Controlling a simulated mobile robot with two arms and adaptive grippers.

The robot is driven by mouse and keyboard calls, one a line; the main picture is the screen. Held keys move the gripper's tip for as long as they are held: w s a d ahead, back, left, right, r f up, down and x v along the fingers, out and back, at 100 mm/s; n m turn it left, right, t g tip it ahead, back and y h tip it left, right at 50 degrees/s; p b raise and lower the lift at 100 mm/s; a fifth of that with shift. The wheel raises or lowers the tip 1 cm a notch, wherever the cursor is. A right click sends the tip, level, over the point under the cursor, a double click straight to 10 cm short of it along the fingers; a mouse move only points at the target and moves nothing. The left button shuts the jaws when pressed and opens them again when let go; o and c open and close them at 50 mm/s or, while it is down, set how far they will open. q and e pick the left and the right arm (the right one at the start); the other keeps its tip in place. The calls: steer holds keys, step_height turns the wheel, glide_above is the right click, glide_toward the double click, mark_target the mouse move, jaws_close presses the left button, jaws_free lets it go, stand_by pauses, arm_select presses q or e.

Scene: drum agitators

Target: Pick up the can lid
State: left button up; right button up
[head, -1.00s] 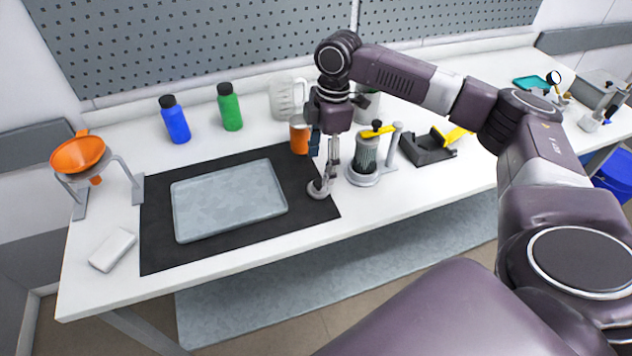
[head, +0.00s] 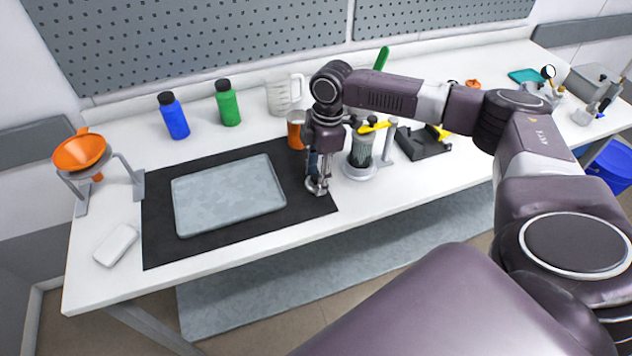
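A small round grey metal piece, which looks like the can lid (head: 315,189), is at the right edge of the black mat, mostly hidden by my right gripper. My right gripper (head: 318,184) points down with its fingertips right at this piece. The fingers overlap it in the picture, so I cannot tell whether they are closed on it or just around it. An orange can (head: 295,130) stands just behind the gripper, partly covered by it. My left gripper is not in view.
A grey tray (head: 228,196) lies on the black mat (head: 160,250). A cylinder stand with a yellow lever (head: 361,160) is close right of the gripper. Blue (head: 174,117) and green (head: 228,104) bottles and a clear jug (head: 284,95) stand behind.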

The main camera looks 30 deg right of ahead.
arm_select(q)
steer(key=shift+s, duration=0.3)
arm_select(e)
steer(key=shift+r, duration=0.1)
